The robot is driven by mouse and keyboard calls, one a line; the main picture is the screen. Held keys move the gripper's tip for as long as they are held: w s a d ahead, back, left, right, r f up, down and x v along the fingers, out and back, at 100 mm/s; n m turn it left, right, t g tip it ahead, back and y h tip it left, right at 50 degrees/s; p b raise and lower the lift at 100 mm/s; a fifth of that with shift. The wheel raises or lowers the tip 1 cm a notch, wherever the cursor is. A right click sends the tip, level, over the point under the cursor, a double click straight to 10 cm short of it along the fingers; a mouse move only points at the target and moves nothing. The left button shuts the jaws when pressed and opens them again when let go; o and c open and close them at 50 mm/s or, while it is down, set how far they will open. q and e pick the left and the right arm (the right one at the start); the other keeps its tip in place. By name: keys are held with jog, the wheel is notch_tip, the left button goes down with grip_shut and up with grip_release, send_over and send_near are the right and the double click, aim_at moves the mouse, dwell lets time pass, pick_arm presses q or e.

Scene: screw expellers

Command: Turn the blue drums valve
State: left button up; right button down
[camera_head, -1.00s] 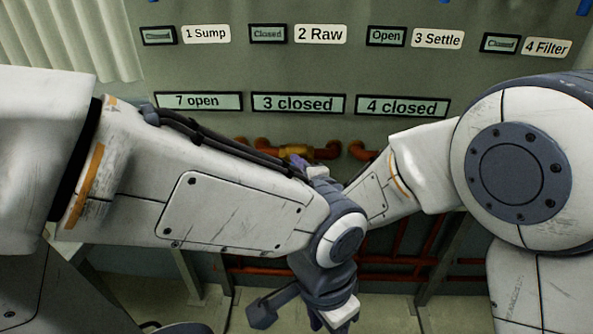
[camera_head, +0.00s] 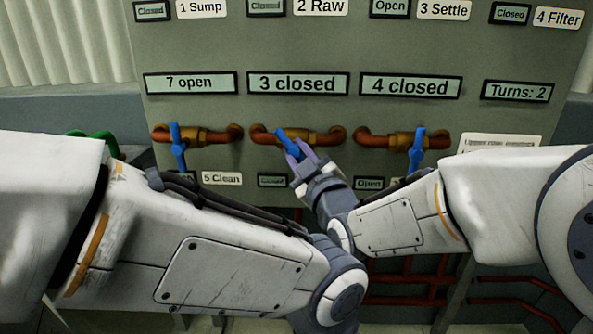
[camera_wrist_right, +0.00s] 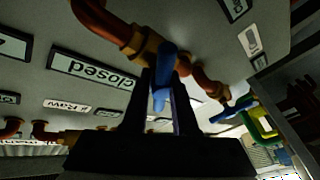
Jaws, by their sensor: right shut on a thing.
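Three blue-handled valves sit in a row on copper pipes on the grey panel: a left valve (camera_head: 177,147), a middle valve (camera_head: 288,146) and a right valve (camera_head: 416,154). The left and right handles hang down. The middle handle is tilted, its lower end to the right. My right gripper (camera_head: 298,153) is shut on the middle handle, which also shows between its dark fingers (camera_wrist_right: 162,85) in the right wrist view as a blue lever (camera_wrist_right: 161,97). My left arm crosses the lower left; its gripper is out of view. No drums are visible.
Displays above the valves read "7 open" (camera_head: 191,83), "3 closed" (camera_head: 298,83) and "4 closed" (camera_head: 411,86). A display at right reads "Turns: 2" (camera_head: 517,91). Reddish pipes (camera_head: 405,290) run below the panel. My forearms lie close together at the lower middle.

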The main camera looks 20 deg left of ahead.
pick_arm(q)
jog(key=shift+f+b, duration=1.2)
jog(key=shift+f, duration=0.45)
pick_arm(e)
jog(key=shift+a+f+m+t, duration=0.1)
jog(key=shift+f+m+t, duration=0.35)
jog(key=shift+m, duration=0.65)
jog(key=c, duration=0.7)
grip_release()
jog(key=shift+r, duration=0.1)
jog(key=shift+c, duration=0.2)
jog(key=shift+r, duration=0.1)
jog(key=shift+s, duration=0.1)
pick_arm(q)
jog(key=shift+r+p, duration=0.6)
pick_arm(e)
jog(key=v, duration=1)
jog(key=shift+s, duration=0.15)
